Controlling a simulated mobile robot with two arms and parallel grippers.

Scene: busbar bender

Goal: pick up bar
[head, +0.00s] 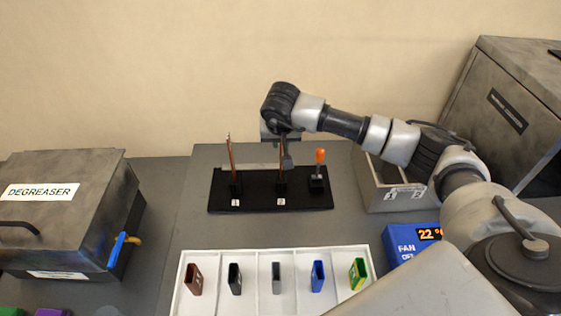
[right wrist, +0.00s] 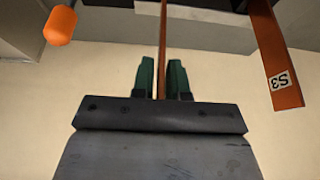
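A thin copper bar (head: 281,163) stands upright in slot 2 of the black stand (head: 258,200). A second copper bar (head: 231,160) stands upright in slot 1; in the right wrist view a bar with an S3 label (right wrist: 274,55) shows on the right. My right gripper (head: 285,150) is at the upper part of the slot 2 bar. My left gripper is out of view.
An orange-knobbed lever (head: 320,157) stands right of the bars. A grey bin (head: 400,203) and blue fan box (head: 405,238) are further right. A white divided tray (head: 255,308) with several coloured pieces lies in front. A degreaser box (head: 70,175) is at left.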

